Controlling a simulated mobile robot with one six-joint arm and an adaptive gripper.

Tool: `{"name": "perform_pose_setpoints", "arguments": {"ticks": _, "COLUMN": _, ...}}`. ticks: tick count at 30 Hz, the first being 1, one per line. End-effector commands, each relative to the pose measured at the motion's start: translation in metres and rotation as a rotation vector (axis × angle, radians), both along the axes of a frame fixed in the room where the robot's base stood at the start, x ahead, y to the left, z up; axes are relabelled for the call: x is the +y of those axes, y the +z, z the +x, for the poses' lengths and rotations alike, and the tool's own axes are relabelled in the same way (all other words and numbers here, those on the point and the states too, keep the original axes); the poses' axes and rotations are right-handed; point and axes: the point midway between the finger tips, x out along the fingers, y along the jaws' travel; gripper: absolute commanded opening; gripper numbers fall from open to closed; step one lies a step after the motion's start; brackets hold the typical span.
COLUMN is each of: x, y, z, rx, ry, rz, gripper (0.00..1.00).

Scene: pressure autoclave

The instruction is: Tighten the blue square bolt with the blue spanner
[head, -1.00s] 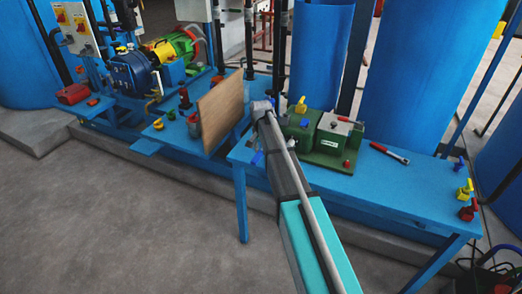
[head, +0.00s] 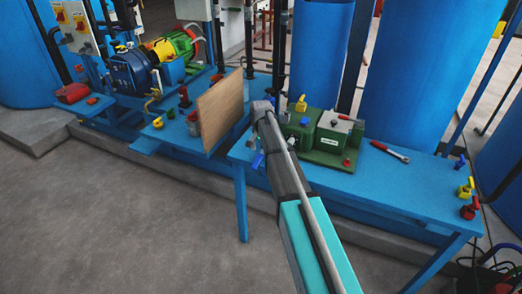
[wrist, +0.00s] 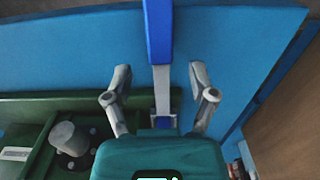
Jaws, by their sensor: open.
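The blue spanner (wrist: 159,35) shows in the wrist view as a long blue handle with a grey shank, running from the top edge down between my fingers. My gripper (wrist: 160,75) is open, with one finger on each side of the spanner and a gap to both. A small blue square piece (wrist: 163,121) shows at the shank's lower end; I cannot tell whether it is the bolt or how the spanner sits on it. In the head view a blue piece (head: 258,160) shows beside my arm at the table's front edge. My arm hides the gripper there.
A green machine (head: 336,138) stands on the blue table (head: 415,185) close to my gripper. A wooden board (head: 221,110) stands upright to the left. A red-handled spanner (head: 390,152) lies on the right, with yellow and red valves beyond. The right part of the table is mostly clear.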

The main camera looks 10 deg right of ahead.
Motion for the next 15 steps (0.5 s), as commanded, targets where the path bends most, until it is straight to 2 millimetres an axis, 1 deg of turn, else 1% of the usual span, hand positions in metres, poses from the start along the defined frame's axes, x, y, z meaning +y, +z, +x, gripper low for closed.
{"name": "perform_pose_setpoints", "arguments": {"ticks": 8, "x": 0.0, "y": 0.003, "z": 0.0, "rx": 0.0, "ry": 0.0, "rz": 0.0, "gripper": 0.74}}
{"name": "perform_pose_setpoints", "arguments": {"ticks": 15, "x": 0.0, "y": 0.015, "z": 0.0, "rx": 0.0, "ry": 0.0, "rz": 0.0, "gripper": 0.74}}
